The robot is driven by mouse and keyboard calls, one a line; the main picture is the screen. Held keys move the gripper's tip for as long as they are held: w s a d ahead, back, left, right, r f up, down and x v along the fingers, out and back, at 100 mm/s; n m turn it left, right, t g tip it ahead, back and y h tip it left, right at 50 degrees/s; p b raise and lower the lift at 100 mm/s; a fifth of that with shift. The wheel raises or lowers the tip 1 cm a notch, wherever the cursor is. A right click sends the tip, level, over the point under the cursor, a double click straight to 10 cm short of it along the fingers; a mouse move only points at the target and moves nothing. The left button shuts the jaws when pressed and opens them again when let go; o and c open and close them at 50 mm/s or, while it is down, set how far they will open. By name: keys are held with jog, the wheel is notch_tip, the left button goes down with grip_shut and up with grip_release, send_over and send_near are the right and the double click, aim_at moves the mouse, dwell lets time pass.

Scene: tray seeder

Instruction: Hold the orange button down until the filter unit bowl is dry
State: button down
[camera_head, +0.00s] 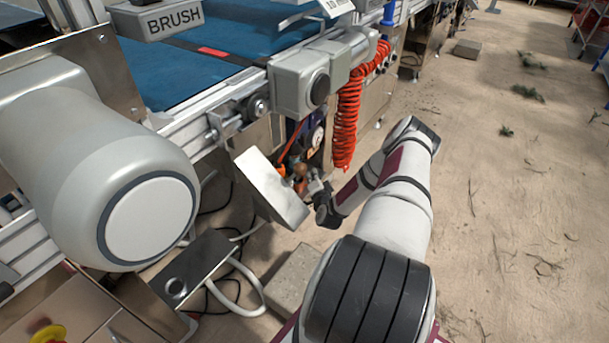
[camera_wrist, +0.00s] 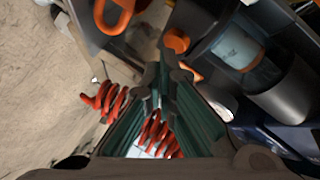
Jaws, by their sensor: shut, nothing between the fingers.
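The orange button (camera_wrist: 177,40) shows in the wrist view as a small rounded cap just beyond my gripper's tips. My gripper (camera_wrist: 163,72) has its fingers together with nothing between them. I cannot tell whether the tips touch the button. The filter unit bowl (camera_wrist: 238,50) is to the right, with a pale, bluish clear part in a dark housing. Whether there is water in it is too blurred to tell. In the head view my gripper (camera_head: 314,184) is low beside the machine, near small orange parts (camera_head: 281,170), partly hidden by a tilted metal plate.
A red coiled hose (camera_head: 347,115) hangs above my wrist and also shows between the fingers in the wrist view (camera_wrist: 158,135). An orange ring (camera_wrist: 115,14) is at upper left there. A tilted metal plate (camera_head: 268,186) stands left of my gripper.

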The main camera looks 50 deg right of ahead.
jog(key=shift+w, duration=0.45)
dwell(2.0)
jog(key=shift+s, duration=0.15)
dwell(1.3)
jog(key=shift+s, duration=0.75)
jog(key=s, duration=0.5)
jog(key=shift+d, duration=0.25)
jog(key=shift+s, duration=0.1)
dwell(0.4)
